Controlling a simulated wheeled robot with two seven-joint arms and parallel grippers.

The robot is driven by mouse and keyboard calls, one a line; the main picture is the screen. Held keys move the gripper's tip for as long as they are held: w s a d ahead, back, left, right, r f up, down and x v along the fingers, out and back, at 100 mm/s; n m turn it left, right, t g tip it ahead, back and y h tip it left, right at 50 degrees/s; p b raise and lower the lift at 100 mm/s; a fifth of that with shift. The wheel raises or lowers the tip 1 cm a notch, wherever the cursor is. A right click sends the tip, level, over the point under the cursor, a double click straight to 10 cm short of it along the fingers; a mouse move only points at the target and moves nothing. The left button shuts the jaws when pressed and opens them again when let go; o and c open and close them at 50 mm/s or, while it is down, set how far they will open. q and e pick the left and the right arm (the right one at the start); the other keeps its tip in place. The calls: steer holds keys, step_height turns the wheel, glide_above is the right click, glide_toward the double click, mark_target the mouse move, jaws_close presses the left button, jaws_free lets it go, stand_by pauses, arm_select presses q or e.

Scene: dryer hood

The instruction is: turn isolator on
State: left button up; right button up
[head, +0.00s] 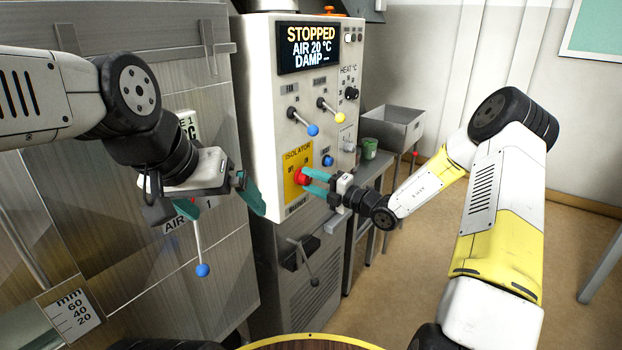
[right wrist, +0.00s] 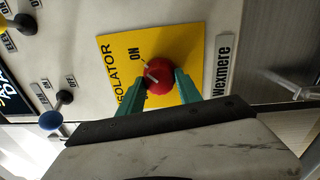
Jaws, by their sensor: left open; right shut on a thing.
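The isolator is a red rotary knob (head: 301,176) on a yellow plate (head: 291,186) low on the white control cabinet's front. In the right wrist view the red knob (right wrist: 159,76) carries a pale pointer line, and the yellow plate (right wrist: 117,62) shows "ON" beside it; the other label is partly hidden. My right gripper (head: 314,182) is shut on the knob, its teal fingers on either side of it, as the right wrist view (right wrist: 160,88) also shows. My left gripper (head: 248,190) is open and empty, left of the cabinet in front of the metal doors.
The display (head: 309,48) reads "STOPPED, AIR 20 °C, DAMP". Levers with a blue ball (head: 313,130) and a yellow ball (head: 341,118) stick out above the isolator. Another blue-ended lever (head: 202,270) hangs below my left gripper. A grey bin (head: 392,126) stands at right.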

stand_by(0.4)
steer(key=o, duration=1.4)
steer(key=shift+c, duration=0.2)
steer(key=v, duration=0.8)
